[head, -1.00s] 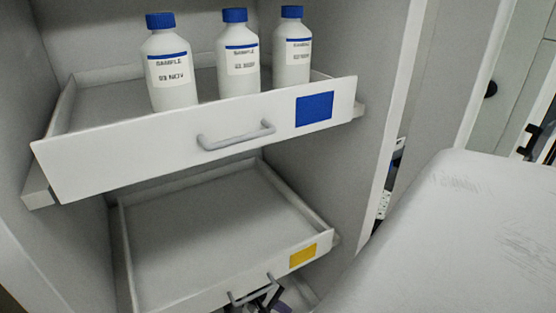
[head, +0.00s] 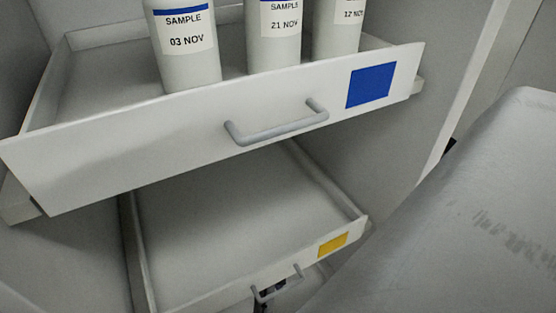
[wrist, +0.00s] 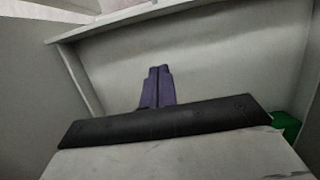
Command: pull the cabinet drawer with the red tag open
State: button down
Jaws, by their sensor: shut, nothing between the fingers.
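No red tag shows in either view, so I cannot pick out the red-tagged drawer. The upper drawer with a blue tag (head: 371,84) is pulled out in the head view. Below it, a drawer with a yellow tag (head: 333,244) is also out and empty. My gripper (wrist: 158,72) shows purple fingers pressed together, with nothing between them, in the wrist view. Pale panels and a ledge (wrist: 120,18) lie beyond the fingers; I cannot tell whether they touch. In the head view, only a dark bit of my gripper shows low, by the yellow-tagged drawer's handle (head: 277,285).
Sample bottles (head: 187,45) stand in the blue-tagged drawer. Its handle (head: 277,130) sticks out at the front. A green patch (wrist: 287,124) shows at the right in the wrist view. The cabinet's side wall (head: 385,150) stands at the right of the drawers.

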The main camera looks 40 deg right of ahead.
jog(key=x, duration=0.9)
jog(key=shift+a+f+b, duration=0.15)
jog(key=shift+f+b, duration=0.2)
jog(key=shift+f, duration=0.05)
jog(key=shift+s+a+p, duration=0.15)
jog(key=shift+s+p, duration=0.2)
jog(key=shift+s, duration=0.2)
jog(key=shift+s+a+p, duration=0.15)
jog(key=shift+s+p, duration=0.2)
jog(key=shift+s, duration=0.2)
jog(key=shift+s+a+f, duration=0.1)
jog(key=shift+s+a, duration=0.05)
jog(key=shift+s, duration=0.55)
jog(key=shift+s, duration=0.1)
